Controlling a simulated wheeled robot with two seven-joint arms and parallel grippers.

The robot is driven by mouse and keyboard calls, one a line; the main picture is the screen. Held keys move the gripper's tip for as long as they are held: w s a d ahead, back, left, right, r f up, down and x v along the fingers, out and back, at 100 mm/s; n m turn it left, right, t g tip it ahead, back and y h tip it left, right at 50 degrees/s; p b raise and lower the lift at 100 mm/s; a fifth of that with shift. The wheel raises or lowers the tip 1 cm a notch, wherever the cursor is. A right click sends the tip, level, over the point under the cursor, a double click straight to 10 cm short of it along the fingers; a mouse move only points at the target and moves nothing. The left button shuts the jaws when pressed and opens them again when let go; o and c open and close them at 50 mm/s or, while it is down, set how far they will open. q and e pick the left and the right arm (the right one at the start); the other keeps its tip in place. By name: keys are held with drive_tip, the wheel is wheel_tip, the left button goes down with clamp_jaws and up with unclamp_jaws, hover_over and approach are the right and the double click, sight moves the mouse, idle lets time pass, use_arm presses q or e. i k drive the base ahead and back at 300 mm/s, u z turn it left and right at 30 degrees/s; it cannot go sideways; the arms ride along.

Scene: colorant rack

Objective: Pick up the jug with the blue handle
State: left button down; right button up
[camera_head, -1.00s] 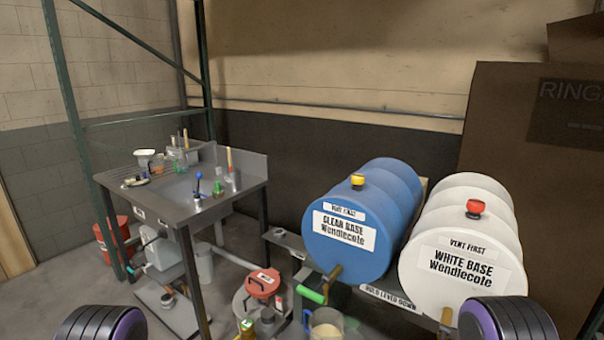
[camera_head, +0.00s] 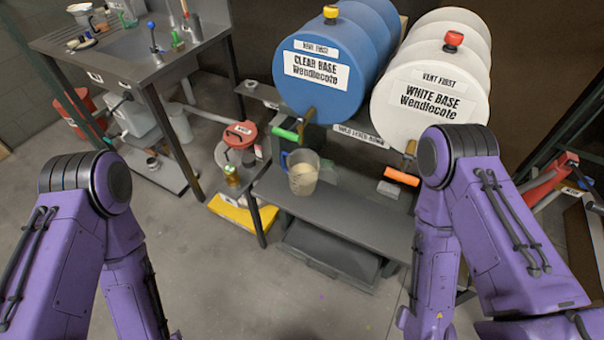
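The jug (camera_head: 304,176) is a clear measuring jug with pale contents and a blue handle (camera_head: 285,161) on its left side. It stands upright on the dark grey shelf (camera_head: 335,216) below the blue drum, near the green tap lever. My purple left arm comes in at the left and my purple right arm at the right. Both arms bend down out of the bottom of the picture, and neither gripper shows. No part of my arms touches the jug.
The blue drum (camera_head: 335,65) and white drum (camera_head: 432,85) lie above the shelf, with a green lever (camera_head: 287,134) and an orange lever (camera_head: 402,176). A sink table (camera_head: 150,65) stands left. A red-lidded pot (camera_head: 239,135) is left of the jug. Floor in front is clear.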

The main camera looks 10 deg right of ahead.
sight(303, 165)
drive_tip(key=z, duration=0.45)
drive_tip(key=i, duration=0.95)
drive_tip(key=z, duration=0.4)
